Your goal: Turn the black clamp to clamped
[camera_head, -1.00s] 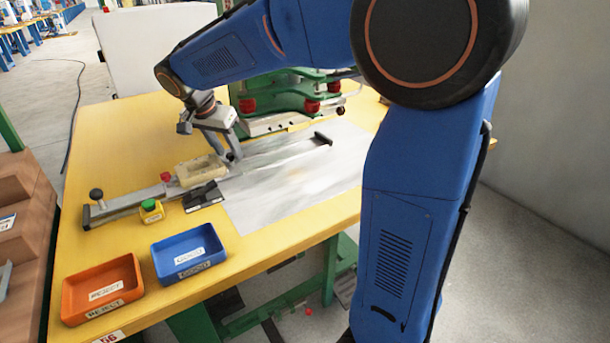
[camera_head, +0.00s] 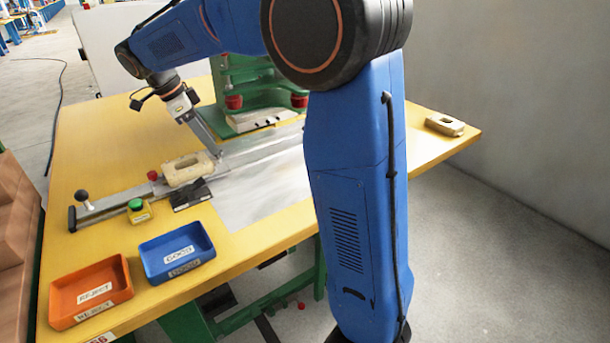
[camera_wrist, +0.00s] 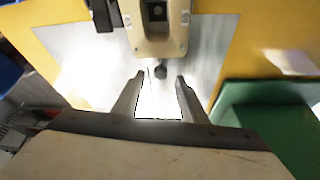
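The black clamp shows as a small dark knob (camera_wrist: 161,72) just beyond one end of the tan part (camera_wrist: 155,35) in the wrist view. The tan part also shows in the head view (camera_head: 186,170), lying on the grey fixture rail; there my fingers largely cover the black clamp. My gripper (camera_wrist: 160,78) is open and empty. Its two fingers stand apart, and the knob appears between and slightly ahead of the tips. In the head view my gripper (camera_head: 217,154) points down at the right end of the tan part. Whether the fingers touch the knob I cannot tell.
A red knob (camera_head: 153,175) stands at the part's left end. A black block (camera_head: 192,194), a yellow button box with green top (camera_head: 138,210), a blue tray (camera_head: 177,252) and an orange tray (camera_head: 90,290) lie in front. The green machine (camera_head: 255,92) stands close behind.

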